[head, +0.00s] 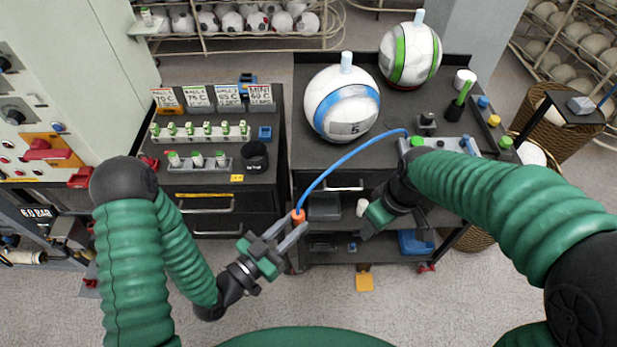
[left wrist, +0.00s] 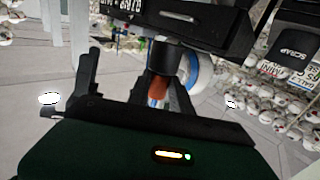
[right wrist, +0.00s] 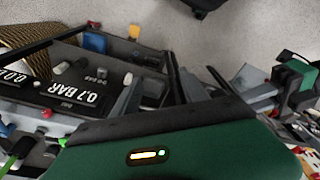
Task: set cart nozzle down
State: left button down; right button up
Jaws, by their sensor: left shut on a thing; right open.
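The cart nozzle (head: 298,215) is an orange-red piece at the end of a blue hose (head: 345,158). My left gripper (head: 290,232) is shut on it, in front of the cart's near edge. The nozzle also shows in the left wrist view (left wrist: 157,88), between the fingers. The hose arches up from the nozzle to the fittings on the right part of the cart top (head: 390,150). My right gripper (head: 385,222) is open and empty, near the front of the cart. In the right wrist view its fingers (right wrist: 175,85) have nothing between them.
Two balls, one blue-striped (head: 342,103) and one green-striped (head: 410,55), stand on the cart with valves up. A dark cabinet (head: 215,195) with valve racks and labelled cards stands left of the cart. A blue bin (head: 415,242) sits on the lower shelf.

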jog(key=w+a+r+n+g+y, duration=0.1)
jog(key=w+a+r+n, duration=0.4)
jog(key=a+n, duration=0.2)
jog(key=n+g+y, duration=0.2)
jog(key=n, duration=0.6)
send_near(296, 210)
jog(key=s+v, duration=0.1)
jog(key=v, duration=0.3)
jog(key=x, duration=0.8)
jog(key=w+x, duration=0.1)
jog(key=x, duration=0.3)
jog(key=shift+c, duration=0.3)
